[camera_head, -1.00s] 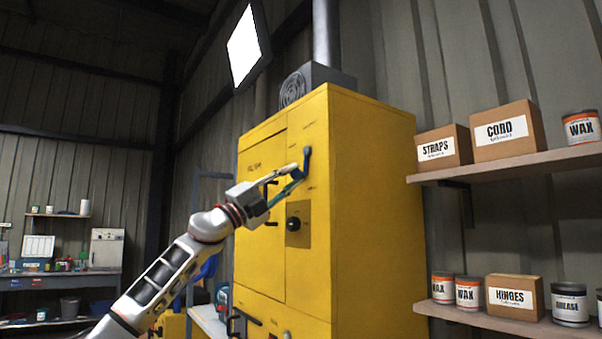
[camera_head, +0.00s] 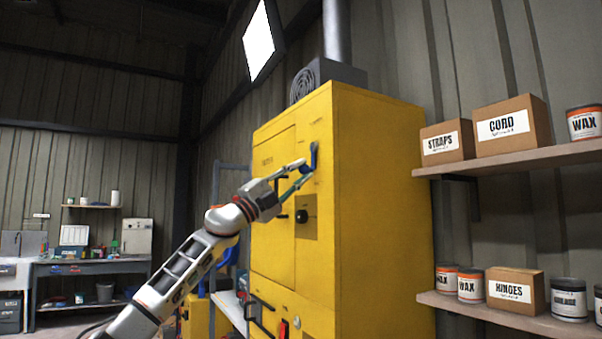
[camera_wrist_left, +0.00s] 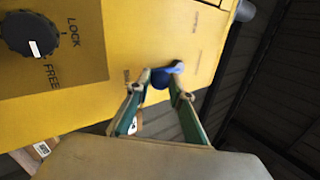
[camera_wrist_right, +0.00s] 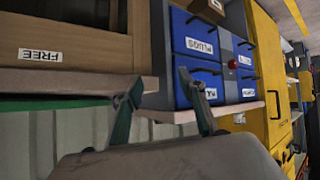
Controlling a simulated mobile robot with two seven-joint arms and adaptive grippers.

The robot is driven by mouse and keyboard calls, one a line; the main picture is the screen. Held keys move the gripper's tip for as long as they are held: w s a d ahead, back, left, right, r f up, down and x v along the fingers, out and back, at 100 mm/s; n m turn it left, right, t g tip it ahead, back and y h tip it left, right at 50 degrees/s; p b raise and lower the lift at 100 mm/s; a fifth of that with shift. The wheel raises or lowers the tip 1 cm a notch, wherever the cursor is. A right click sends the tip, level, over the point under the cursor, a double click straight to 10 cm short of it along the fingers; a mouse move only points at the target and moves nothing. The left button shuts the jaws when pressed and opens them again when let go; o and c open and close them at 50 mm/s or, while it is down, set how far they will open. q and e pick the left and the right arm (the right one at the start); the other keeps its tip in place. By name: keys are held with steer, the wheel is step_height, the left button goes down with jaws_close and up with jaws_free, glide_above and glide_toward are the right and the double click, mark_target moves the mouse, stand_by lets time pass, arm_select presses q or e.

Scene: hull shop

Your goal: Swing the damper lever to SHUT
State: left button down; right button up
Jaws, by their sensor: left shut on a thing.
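The blue damper lever (camera_head: 314,155) is on the upper front of the yellow cabinet (camera_head: 385,200), close to its right edge. In the head view its handle stands roughly upright. My left gripper (camera_head: 303,172) is at the lever, shut on its handle. In the left wrist view the blue lever (camera_wrist_left: 161,78) sits between the two fingertips (camera_wrist_left: 160,90). Small labels near it are too blurred to read. My right gripper (camera_wrist_right: 163,90) shows only in its own wrist view, open, with nothing between its fingers.
A black knob (camera_wrist_left: 32,35) marked LOCK and FREE sits below the lever, its white mark on the FREE side. Shelves with boxes (camera_head: 505,125) and cans stand right of the cabinet. Blue drawers (camera_wrist_right: 197,35) and a shelf edge are near my right gripper.

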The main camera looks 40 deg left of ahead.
arm_select(q)
steer(key=shift+s+r, duration=0.15)
steer(key=shift+r, duration=0.1)
steer(key=c, duration=1.9)
jaws_free()
steer(key=shift+o, duration=0.3)
steer(key=shift+d, duration=0.1)
steer(key=shift+f, duration=0.15)
steer(key=v, duration=1.1)
steer(key=shift+s+f, duration=0.25)
steer(key=shift+f, duration=0.05)
